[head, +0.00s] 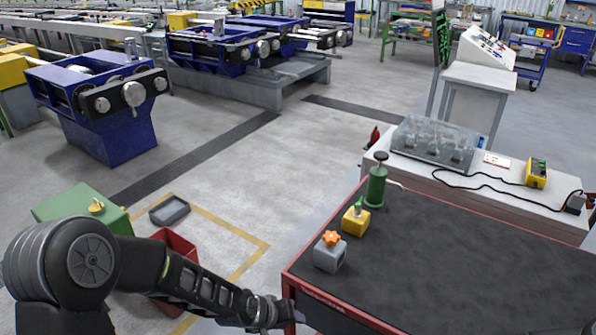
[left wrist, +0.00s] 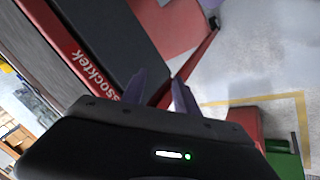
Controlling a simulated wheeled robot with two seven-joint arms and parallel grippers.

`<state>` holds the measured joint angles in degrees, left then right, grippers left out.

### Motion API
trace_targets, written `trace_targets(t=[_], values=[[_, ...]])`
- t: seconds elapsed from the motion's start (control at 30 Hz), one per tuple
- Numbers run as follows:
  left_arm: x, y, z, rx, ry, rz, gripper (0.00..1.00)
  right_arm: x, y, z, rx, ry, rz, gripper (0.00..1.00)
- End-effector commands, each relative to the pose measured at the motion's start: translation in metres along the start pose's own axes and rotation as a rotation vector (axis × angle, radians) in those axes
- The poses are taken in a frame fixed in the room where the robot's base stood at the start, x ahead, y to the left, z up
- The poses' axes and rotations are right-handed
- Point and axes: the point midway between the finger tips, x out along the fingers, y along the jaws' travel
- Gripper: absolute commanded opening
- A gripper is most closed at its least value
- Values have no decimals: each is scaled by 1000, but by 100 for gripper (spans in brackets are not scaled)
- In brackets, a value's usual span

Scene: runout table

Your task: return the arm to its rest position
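My left arm (head: 185,275) reaches in from the left, low over the floor. Its gripper (head: 288,314) is beside the front left corner of the red-framed table (head: 440,270), at or below the height of the top. The gap to the frame cannot be judged. In the left wrist view, the two fingers of the left gripper (left wrist: 158,82) stand apart with nothing between them. The table's red edge with white lettering (left wrist: 85,68) runs past on the left of that view. My right gripper is not in view.
On the table stand a grey block with an orange knob (head: 329,256), a yellow block (head: 355,221) and a green cylinder (head: 376,188). A red bin (head: 176,243), green box (head: 75,203) and grey tray (head: 170,211) are on the floor.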

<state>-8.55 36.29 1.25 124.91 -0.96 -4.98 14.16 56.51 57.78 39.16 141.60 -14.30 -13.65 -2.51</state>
Motion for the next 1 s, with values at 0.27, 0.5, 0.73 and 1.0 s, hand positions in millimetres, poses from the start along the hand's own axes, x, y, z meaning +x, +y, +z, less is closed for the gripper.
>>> trace_targets(t=[0.27, 0.5, 0.73, 1.0], values=[[56, -114, 195, 49, -210, -75, 36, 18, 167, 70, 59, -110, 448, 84], [62, -145, 266, -63, -341, -99, 36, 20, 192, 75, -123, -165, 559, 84], [62, -148, 266, -77, -341, -102, 36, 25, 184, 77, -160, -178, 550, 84], [62, -148, 265, -76, -340, -102, 36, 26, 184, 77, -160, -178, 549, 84]])
